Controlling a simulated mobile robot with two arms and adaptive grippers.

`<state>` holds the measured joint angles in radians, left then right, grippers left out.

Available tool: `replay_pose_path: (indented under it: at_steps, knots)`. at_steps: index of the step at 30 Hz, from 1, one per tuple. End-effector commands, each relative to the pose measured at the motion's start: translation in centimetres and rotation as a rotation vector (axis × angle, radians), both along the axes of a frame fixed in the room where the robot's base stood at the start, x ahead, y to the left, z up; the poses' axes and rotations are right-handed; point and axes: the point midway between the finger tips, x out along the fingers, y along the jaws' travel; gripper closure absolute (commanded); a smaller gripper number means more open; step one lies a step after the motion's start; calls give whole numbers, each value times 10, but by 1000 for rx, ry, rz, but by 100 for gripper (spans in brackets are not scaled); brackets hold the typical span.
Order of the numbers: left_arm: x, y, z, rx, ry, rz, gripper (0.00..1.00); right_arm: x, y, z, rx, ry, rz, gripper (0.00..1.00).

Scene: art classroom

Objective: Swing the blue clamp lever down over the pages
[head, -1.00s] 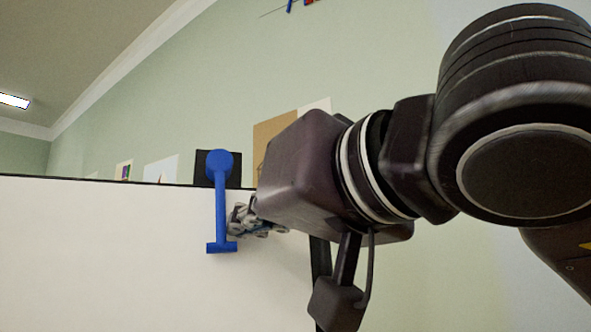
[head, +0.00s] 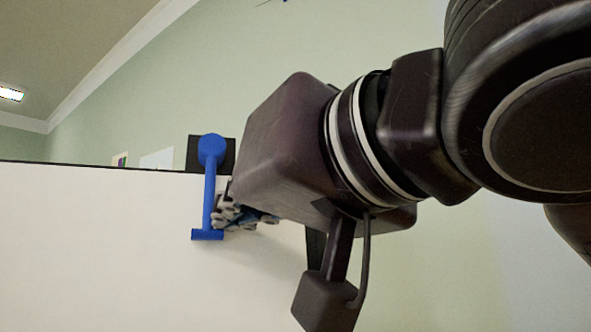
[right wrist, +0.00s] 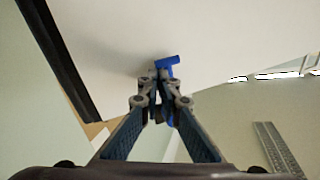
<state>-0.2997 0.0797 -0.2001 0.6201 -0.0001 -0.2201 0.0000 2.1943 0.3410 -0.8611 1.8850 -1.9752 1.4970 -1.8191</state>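The blue clamp lever (head: 209,190) has a round pivot head at the top, in front of a black block (head: 229,153). Its bar runs down the picture over a broad pale surface and ends in a short crossbar. My right gripper (head: 224,212) is at the right side of the bar, just above the crossbar. In the right wrist view its fingertips (right wrist: 160,75) are drawn together, with the blue crossbar (right wrist: 168,65) just past them. They look very close to the lever; contact is hard to tell. My left gripper is out of view.
The pale surface (head: 100,245) fills the lower left, with a dark edge along its top. Pictures (head: 157,159) hang on the green wall behind. A metal ruler (right wrist: 276,148) shows at the right of the wrist view. My right arm covers much of the head view's right side.

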Motion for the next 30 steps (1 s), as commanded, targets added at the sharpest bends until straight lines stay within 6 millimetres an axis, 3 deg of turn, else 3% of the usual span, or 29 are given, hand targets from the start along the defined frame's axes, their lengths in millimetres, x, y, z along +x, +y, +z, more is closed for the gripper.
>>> replay_pose_path:
  at_steps: [1, 21, 30]
  knots:
    - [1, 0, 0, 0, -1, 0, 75, -9, 2, 3, 0, -8, 11, 100]
    - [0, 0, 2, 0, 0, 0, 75, -55, -19, 15, 3, -6, 1, 100]
    - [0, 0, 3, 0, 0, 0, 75, -62, -21, 15, 2, -5, 1, 100]
